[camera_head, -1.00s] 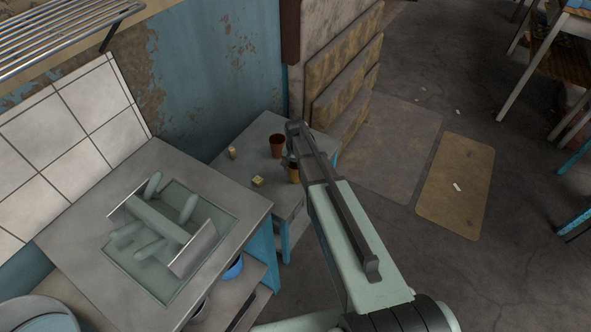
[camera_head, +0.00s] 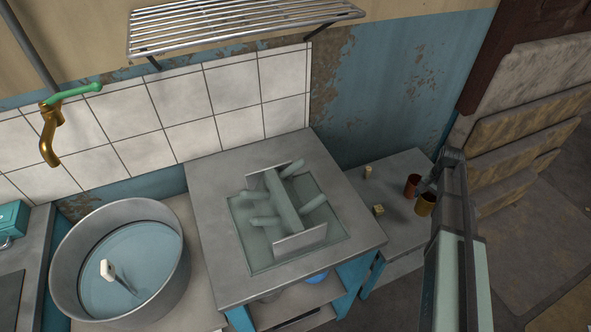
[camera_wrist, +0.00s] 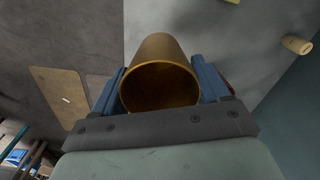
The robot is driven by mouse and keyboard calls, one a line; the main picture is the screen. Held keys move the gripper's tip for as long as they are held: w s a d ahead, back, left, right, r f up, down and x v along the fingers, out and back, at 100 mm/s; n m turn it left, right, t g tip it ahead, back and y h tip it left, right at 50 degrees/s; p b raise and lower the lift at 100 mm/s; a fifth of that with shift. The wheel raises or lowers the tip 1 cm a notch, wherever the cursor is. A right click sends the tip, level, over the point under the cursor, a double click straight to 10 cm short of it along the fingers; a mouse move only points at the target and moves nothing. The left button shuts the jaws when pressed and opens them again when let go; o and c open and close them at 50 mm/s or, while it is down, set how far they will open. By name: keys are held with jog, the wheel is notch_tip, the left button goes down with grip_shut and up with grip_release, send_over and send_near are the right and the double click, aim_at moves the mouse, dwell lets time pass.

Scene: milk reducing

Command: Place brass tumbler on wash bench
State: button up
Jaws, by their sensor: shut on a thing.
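The brass tumbler (camera_head: 426,206) is at the small grey side table at right in the head view, next to a red-brown cup. In the wrist view the tumbler (camera_wrist: 158,62) fills the middle, its open mouth toward the camera. My gripper (camera_wrist: 160,88) is shut on it, one blue finger on each side. I cannot tell whether its base touches the table. A bench with a large round metal basin (camera_head: 68,285) stands at lower left in the head view and looks like the wash bench. The basin holds water and a white-handled tool.
The red-brown cup (camera_head: 411,183) is very close to the tumbler. Two small pale pieces (camera_head: 368,171) (camera_head: 378,209) lie on the side table (camera_head: 400,235). A higher grey bench (camera_head: 215,205) with a green rack stands between table and basin. A wire shelf (camera_head: 240,25) hangs above.

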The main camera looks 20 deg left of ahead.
jog(key=s+a+r+n, duration=0.35)
jog(key=a+r, duration=0.35)
jog(key=a, duration=0.3)
jog(key=s+a+r+n, duration=0.2)
jog(key=a+r+n, duration=0.2)
jog(key=a+r, duration=0.4)
jog(key=s+a+r+n, duration=0.25)
jog(key=a+r, duration=0.25)
jog(key=a, duration=0.6)
jog(key=s+a+r+n, duration=0.3)
jog(key=s+a, duration=0.4)
jog(key=a, duration=0.5)
jog(key=s+a+r+n, duration=0.3)
jog(key=s+a, duration=0.3)
jog(key=a, duration=0.5)
jog(key=s+a+r+n, duration=0.3)
jog(key=s+a, duration=0.4)
jog(key=a, duration=0.5)
jog(key=shift+d+f, duration=0.2)
jog(key=shift+f, duration=4.55)
jog(key=shift+f, duration=0.1)
jog(key=o, duration=1.1)
